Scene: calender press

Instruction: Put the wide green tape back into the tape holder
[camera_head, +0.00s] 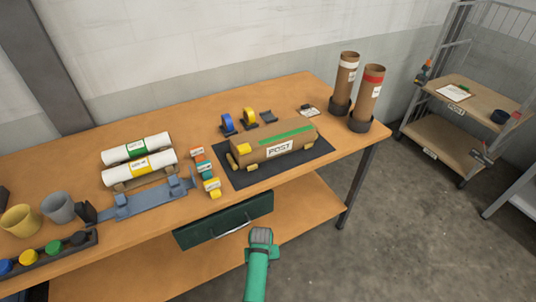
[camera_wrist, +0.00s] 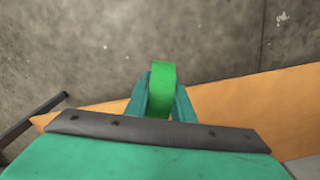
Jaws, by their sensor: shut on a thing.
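The wide green tape (camera_wrist: 161,84) shows in the wrist view, upright between the two teal fingers of my gripper (camera_wrist: 160,104), which is shut on it. In the head view my teal arm reaches up from the bottom edge, in front of the bench; the fingers and the green tape are hidden there. The tape holder (camera_head: 268,117) is a row of dark stands at the back of the bench. A blue tape (camera_head: 227,122) and a yellow tape (camera_head: 249,116) sit in its left and middle stands. Its right stand is empty.
A brown cardboard parcel (camera_head: 268,151) marked POST, with a green strip along its top, lies on a dark mat (camera_head: 250,180) in front of the holder. Small coloured boxes (camera_head: 207,171) stand left of it. Two tall tubes (camera_head: 367,93) stand at right.

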